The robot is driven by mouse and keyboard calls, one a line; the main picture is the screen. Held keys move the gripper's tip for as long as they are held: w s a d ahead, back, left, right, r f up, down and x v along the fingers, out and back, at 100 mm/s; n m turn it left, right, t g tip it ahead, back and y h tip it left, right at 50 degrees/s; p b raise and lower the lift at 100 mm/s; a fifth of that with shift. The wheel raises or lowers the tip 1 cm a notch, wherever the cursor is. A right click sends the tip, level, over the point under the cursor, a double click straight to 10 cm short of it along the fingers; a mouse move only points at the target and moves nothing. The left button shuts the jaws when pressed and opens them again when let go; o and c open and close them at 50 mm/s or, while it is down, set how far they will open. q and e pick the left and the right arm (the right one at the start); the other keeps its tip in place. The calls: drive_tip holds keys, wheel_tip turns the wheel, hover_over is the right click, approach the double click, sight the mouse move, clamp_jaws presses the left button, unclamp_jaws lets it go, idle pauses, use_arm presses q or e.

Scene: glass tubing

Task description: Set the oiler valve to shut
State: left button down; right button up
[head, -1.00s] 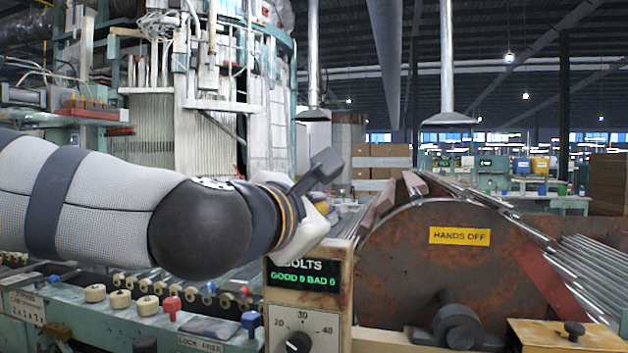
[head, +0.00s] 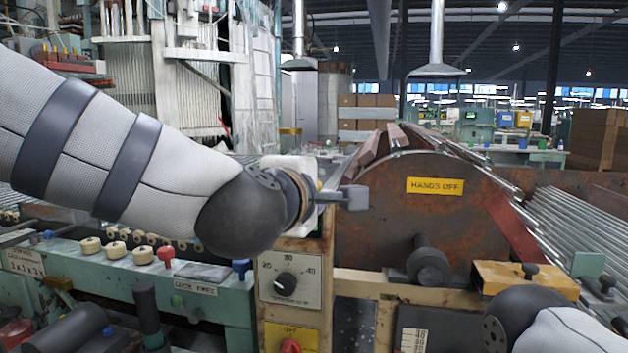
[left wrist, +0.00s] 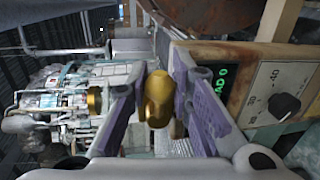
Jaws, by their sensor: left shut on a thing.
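My left gripper (head: 345,196) is above the control box with the round dial, partly hidden by its own wrist. In the left wrist view its two purple-padded fingers (left wrist: 156,84) are shut on a rounded brass-coloured piece (left wrist: 157,98), which looks like the oiler valve's handle. The valve's body and the handle's set position cannot be made out. In the head view the gripper hides most of this piece. My right arm shows at the lower right, but its gripper is out of view.
The control box has a numbered dial (head: 286,284) and a red knob (head: 290,346) below it. A rusty drum (head: 390,235) with a yellow "HANDS OFF" sign (head: 435,186) stands close on the right. Metal tubes (head: 575,235) lie beyond it.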

use_arm(q)
drive_tip(key=shift+f+m, duration=0.1)
drive_tip(key=shift+m, duration=0.2)
idle(0.4)
drive_tip(key=c, duration=1.4)
unclamp_jaws()
